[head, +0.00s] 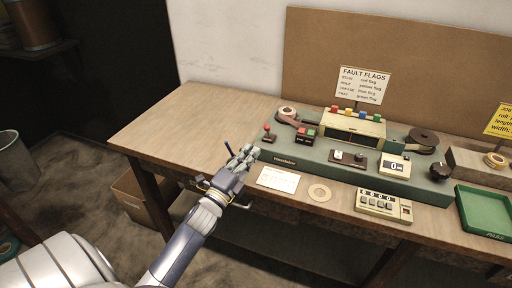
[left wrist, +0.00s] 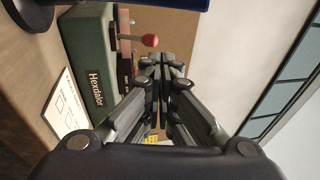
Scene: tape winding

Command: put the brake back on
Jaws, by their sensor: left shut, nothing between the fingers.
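A lever with a red ball knob (head: 267,128) stands at the left end of the green machine (head: 284,157); I take it for the brake. The knob also shows in the left wrist view (left wrist: 151,40), above and left of my fingertips. My left gripper (head: 250,151) is shut and empty, in front of the machine's left end. Its closed fingers show in the left wrist view (left wrist: 160,64), apart from the knob. Whether the lever is set or released I cannot tell. My right gripper is not in view.
Red and green buttons (head: 306,134) and a tape roll (head: 288,113) sit right of the lever. The table's left is clear.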

